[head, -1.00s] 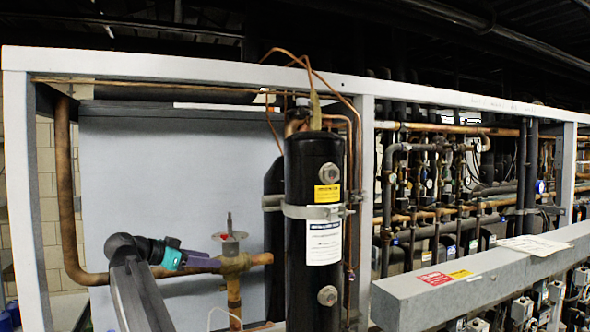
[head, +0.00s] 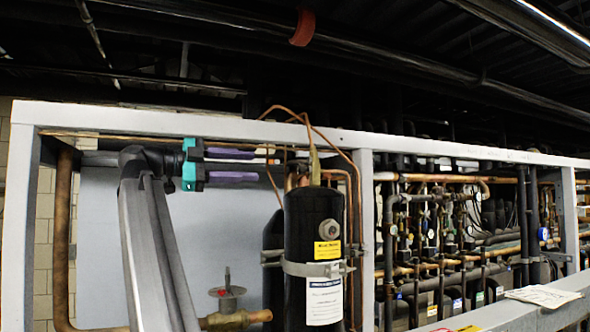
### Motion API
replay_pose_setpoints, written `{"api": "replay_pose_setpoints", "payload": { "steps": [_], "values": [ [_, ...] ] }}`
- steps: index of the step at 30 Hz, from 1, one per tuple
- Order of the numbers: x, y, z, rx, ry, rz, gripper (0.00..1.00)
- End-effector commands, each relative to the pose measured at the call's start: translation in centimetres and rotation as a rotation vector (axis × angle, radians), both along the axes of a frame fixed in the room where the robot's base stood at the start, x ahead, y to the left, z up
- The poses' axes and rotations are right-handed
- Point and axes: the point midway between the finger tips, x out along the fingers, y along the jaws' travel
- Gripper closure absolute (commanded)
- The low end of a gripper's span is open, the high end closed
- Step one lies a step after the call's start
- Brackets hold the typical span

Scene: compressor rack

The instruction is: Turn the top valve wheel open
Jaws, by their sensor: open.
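The valve wheel (head: 227,291) is a small, thin reddish-grey disc on an upright stem, low in the head view. It sits above a brass valve body (head: 232,319), whose lower part is cut off by the picture edge. My gripper (head: 256,165) has teal and purple parts and is well above the wheel in the picture. Its two purple fingers point right and stand apart with a gap between them. It is open, holds nothing and is clear of the wheel.
A tall black cylinder (head: 313,240) with labels stands right of the wheel. A white frame post (head: 365,240) and top beam (head: 200,124) border the bay. Thin copper tubes (head: 340,160) rise beside the cylinder. A grey panel (head: 120,230) lies behind the wheel.

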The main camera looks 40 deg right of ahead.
Motion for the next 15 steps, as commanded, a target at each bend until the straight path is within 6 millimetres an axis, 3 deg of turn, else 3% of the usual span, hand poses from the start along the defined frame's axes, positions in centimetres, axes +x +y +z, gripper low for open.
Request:
{"api": "replay_pose_setpoints", "payload": {
  "steps": [15],
  "values": [
    [-0.25, -0.58, 0.05, 0.0, 0.001, 0.001, 0.57]
  ]
}}
